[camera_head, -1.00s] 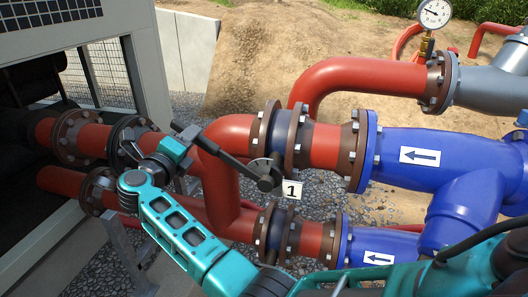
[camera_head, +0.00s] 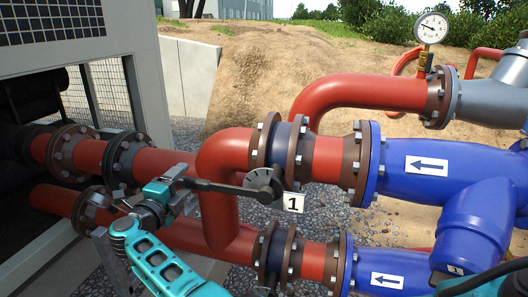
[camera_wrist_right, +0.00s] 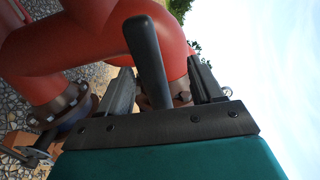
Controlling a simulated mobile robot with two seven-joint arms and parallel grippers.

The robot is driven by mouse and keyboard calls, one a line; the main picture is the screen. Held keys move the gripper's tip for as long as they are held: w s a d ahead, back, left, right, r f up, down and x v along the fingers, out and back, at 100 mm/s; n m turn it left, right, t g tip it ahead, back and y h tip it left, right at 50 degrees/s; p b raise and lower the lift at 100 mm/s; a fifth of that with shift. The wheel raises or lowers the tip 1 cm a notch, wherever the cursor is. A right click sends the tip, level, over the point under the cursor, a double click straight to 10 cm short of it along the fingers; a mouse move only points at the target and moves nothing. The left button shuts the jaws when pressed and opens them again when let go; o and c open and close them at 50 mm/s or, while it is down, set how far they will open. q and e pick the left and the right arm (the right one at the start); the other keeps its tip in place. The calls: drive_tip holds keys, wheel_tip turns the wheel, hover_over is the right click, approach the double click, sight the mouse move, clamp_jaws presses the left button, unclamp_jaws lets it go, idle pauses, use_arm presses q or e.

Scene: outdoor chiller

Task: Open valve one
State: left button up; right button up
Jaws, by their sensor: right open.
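My right gripper (camera_head: 181,189) is at the handle's free left end. In the right wrist view the handle (camera_wrist_right: 147,55) runs between the two open fingers (camera_wrist_right: 162,88), with gaps on both sides. My left gripper is not in view.
Red pipes (camera_head: 225,150) with brown flanges lie behind and below the handle. Blue pipes (camera_head: 420,190) with white arrow labels lie to the right, and a pressure gauge (camera_head: 431,28) stands above. The chiller's grey frame (camera_head: 148,85) is at left.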

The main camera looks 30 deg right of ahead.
drive_tip(key=o, duration=0.3)
use_arm(q)
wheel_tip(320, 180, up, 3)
drive_tip(key=p, duration=0.2)
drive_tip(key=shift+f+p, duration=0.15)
drive_tip(key=shift+p, duration=0.25)
use_arm(e)
drive_tip(key=v, duration=0.7)
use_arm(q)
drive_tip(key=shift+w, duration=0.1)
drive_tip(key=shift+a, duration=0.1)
use_arm(e)
drive_tip(key=shift+s+a, duration=0.1)
